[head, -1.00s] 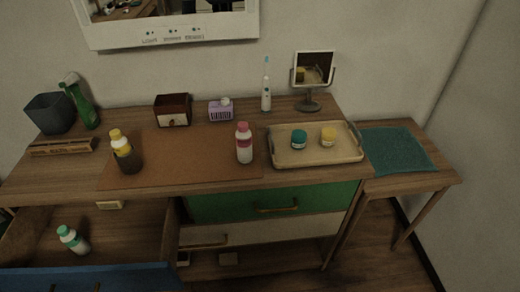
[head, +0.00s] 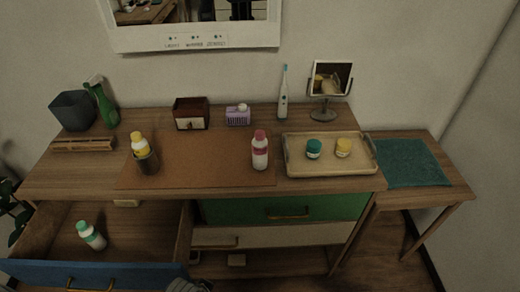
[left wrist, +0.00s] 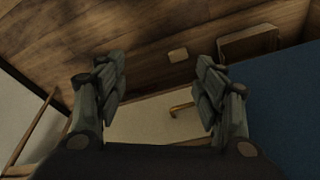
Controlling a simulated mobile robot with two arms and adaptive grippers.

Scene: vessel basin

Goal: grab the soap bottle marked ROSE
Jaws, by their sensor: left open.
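A white bottle with a pink cap and pink label (head: 260,152) stands upright on the brown mat in the head view. A white bottle with a green cap (head: 92,236) stands tilted in view inside the open drawer. The lettering on all of them is too small to read. My left gripper (left wrist: 163,78) is open and empty in the left wrist view, with no bottle between its fingers. My right gripper is not in view.
The blue-fronted drawer (head: 140,272) is pulled out at left. A tray (head: 326,170) with two jars lies right of the pink-capped bottle. A purple basket (head: 238,118) and small wooden box (head: 190,112) stand behind the mat (head: 205,172). The mat's middle is clear.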

